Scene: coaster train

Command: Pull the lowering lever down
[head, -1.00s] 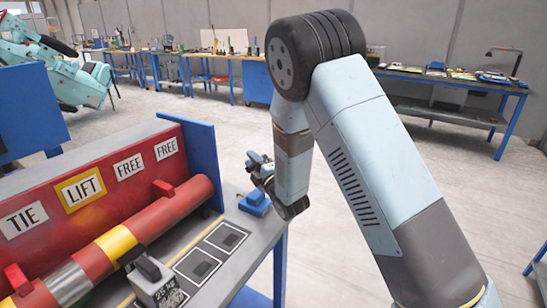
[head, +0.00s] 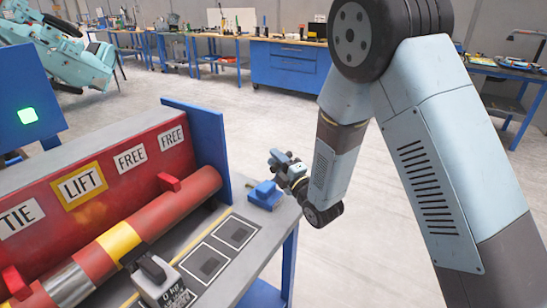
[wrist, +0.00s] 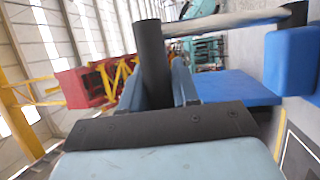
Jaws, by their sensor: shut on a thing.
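The lowering lever has a dark cylindrical grip (wrist: 152,60) and a pale metal rod (wrist: 225,22), which shows in the wrist view running right toward a blue block. In the head view its blue base (head: 265,196) sits at the right end of the grey bench. My gripper (head: 280,162) is beside this base, just off the bench's right end. In the wrist view the grip stands between the two fingers of my gripper (wrist: 155,85), which are shut on it. In the head view the lever's grip and rod are mostly hidden by my gripper.
A red panel (head: 62,212) with TIE, LIFT and FREE labels stands on the bench (head: 262,232), behind a red cylinder (head: 170,208). A weight block (head: 160,283) reads 0 kg. A green square (head: 27,116) is lit on a blue panel. Open floor lies to the right.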

